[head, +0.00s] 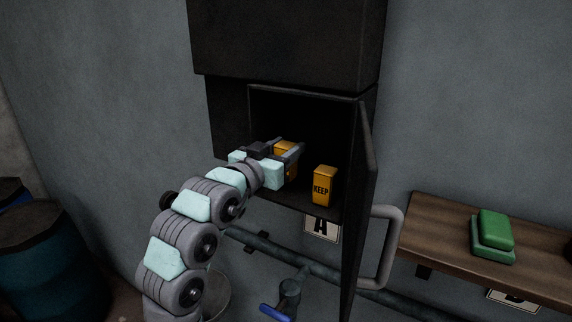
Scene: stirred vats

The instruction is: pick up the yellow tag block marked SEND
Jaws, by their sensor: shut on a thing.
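A yellow tag block (285,147) sits between the fingers of my gripper (289,149), inside the open dark cabinet. My gripper is shut on this block. Its marking is hidden by the fingers, so I cannot read it. A second yellow block (324,186), marked KEEP, stands upright on the cabinet floor to the right of my gripper and apart from it. I cannot tell whether the held block touches the cabinet floor.
The dark cabinet (230,120) has its door (362,200) swung open on the right, with a grey handle (393,245). A wooden shelf (435,220) at right holds a green block (494,232). A pipe with a blue-handled valve (277,312) runs below. A barrel (40,265) stands left.

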